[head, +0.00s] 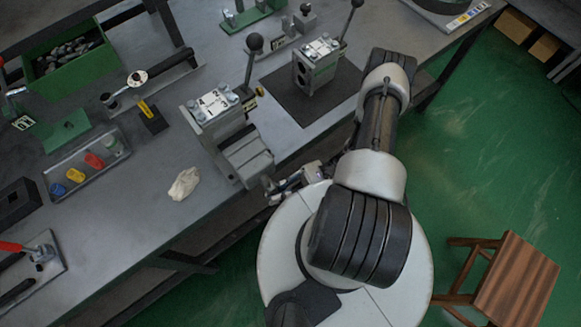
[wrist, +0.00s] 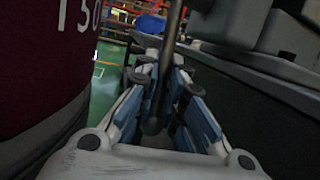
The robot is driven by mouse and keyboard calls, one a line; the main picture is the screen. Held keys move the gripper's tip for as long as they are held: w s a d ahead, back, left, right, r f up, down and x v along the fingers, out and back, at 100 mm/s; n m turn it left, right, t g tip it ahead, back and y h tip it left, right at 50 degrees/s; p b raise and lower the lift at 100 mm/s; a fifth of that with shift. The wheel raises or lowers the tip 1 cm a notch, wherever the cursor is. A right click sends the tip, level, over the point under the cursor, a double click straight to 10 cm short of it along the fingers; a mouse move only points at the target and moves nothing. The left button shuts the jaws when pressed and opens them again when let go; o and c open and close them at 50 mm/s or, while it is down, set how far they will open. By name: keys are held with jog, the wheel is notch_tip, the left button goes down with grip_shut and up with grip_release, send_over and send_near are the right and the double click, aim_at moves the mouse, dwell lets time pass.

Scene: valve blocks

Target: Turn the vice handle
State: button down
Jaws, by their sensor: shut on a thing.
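The grey vice (head: 245,156) sits at the front edge of the bench in the head view. The vice handle (wrist: 170,45) is a thin dark rod in the wrist view, with a rounded knob at its lower end. My gripper (head: 285,186) is just in front of the vice, beside the bench edge. In the wrist view my gripper (wrist: 162,68) has its two blue-padded fingers on either side of the rod, shut on it, with the knob on the near side. In the head view the handle is mostly hidden by my gripper.
A crumpled cloth (head: 184,184) lies left of the vice. A wooden stool (head: 515,283) stands on the green floor at lower right.

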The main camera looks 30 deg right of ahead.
jog(key=shift+s+a+f+t+y, duration=0.1)
jog(key=shift+a+t+y, duration=0.2)
jog(key=shift+a+y, duration=0.55)
jog(key=c, duration=1.7)
grip_release()
jog(key=shift+o, duration=0.2)
jog(key=shift+d, duration=0.1)
jog(key=v, duration=1.2)
